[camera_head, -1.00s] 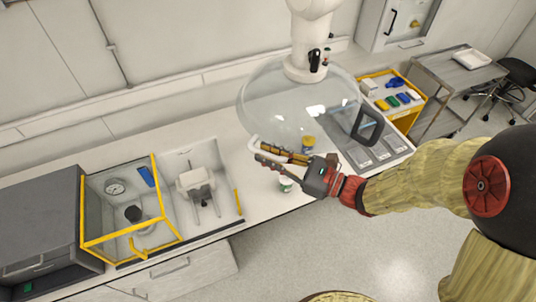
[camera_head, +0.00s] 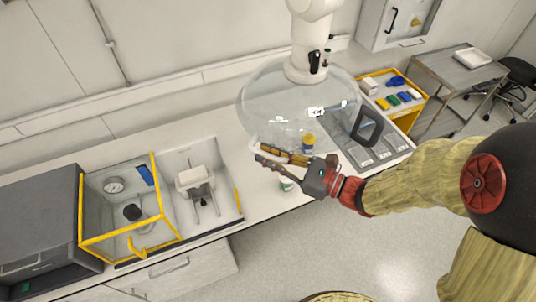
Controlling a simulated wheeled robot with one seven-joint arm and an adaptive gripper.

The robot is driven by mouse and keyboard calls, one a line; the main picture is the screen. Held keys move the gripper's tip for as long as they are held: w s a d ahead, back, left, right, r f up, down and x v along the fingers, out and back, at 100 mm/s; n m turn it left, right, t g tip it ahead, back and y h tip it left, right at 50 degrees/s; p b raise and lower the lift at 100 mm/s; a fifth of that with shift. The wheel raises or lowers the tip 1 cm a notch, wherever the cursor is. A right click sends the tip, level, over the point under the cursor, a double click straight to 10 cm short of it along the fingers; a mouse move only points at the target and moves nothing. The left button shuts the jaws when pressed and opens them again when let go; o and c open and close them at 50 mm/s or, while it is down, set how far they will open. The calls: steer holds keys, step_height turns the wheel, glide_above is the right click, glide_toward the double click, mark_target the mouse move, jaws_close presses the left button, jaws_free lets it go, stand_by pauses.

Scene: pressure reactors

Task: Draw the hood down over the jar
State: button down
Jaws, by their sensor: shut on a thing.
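The hood (camera_head: 285,100) is a large clear dome hanging from a white column above the bench. A jar with a yellow lid (camera_head: 308,143) shows below the dome's lower rim, on the bench. A white and green jar (camera_head: 286,184) stands nearer the front edge, partly hidden by my gripper. My gripper (camera_head: 260,155) is at the dome's lower front left rim, shut on the hood's handle, which its fingers mostly hide.
A yellow-framed clear box (camera_head: 130,213) and a white apparatus (camera_head: 197,183) stand left on the bench (camera_head: 238,168). A yellow tray of coloured blocks (camera_head: 405,97) is further right.

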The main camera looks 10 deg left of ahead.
step_height(320, 180, down, 17)
steer(key=b, duration=1)
steer(key=shift+b, duration=0.4)
steer(key=shift+r, duration=0.15)
steer(key=c, duration=2.1)
jaws_free()
steer(key=shift+o, duration=0.2)
steer(key=shift+d, duration=0.1)
steer(key=v, duration=1.2)
